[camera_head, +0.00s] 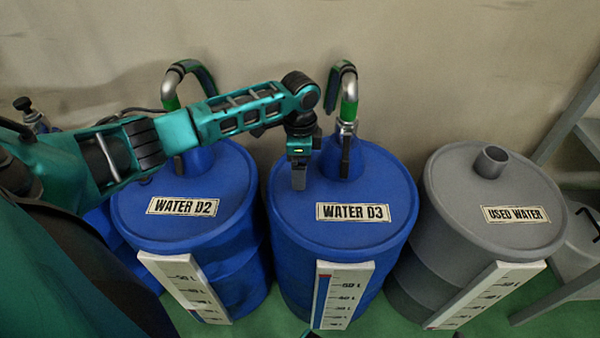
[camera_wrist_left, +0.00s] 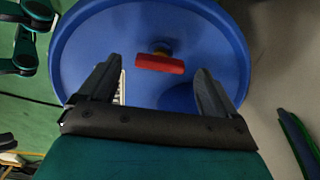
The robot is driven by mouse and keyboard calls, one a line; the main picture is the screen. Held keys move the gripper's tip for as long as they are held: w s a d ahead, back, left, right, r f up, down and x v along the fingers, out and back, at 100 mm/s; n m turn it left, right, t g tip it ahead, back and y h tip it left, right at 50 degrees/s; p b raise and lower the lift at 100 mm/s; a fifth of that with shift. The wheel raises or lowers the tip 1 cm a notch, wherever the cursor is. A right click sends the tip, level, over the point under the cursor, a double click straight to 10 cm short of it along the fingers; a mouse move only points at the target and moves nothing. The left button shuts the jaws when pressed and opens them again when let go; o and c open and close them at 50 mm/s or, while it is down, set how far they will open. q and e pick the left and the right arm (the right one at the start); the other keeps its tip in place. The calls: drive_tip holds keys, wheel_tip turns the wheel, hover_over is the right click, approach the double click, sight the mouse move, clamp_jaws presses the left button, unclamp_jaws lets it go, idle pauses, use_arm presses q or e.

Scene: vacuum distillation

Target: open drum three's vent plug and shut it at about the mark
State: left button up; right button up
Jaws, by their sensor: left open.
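Drum three (camera_head: 290,215) is a blue drum labelled WATER D3, with a funnel (camera_head: 372,165) on its lid under a curved metal spout (camera_head: 349,90). A white level gauge (camera_head: 345,310) on its front has a blue and red strip along the left edge. The exact mark is too small to read. The vent plug, with a red bar handle (camera_wrist_left: 160,63) over a brass part, shows on the blue lid in the left wrist view. My left gripper (camera_head: 321,178) is open above the lid, its fingers apart on either side of the handle in the wrist view. The plug is not visible in the head view.
Drum WATER D2 (camera_head: 230,185) stands to the left, under my left arm, with its own spout (camera_head: 171,90). A grey USED WATER drum (camera_head: 450,195) with an open neck (camera_head: 491,161) stands to the right. The wall is close behind the drums.

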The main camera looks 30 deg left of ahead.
use_arm(q)
drive_tip(key=shift+f, duration=0.85)
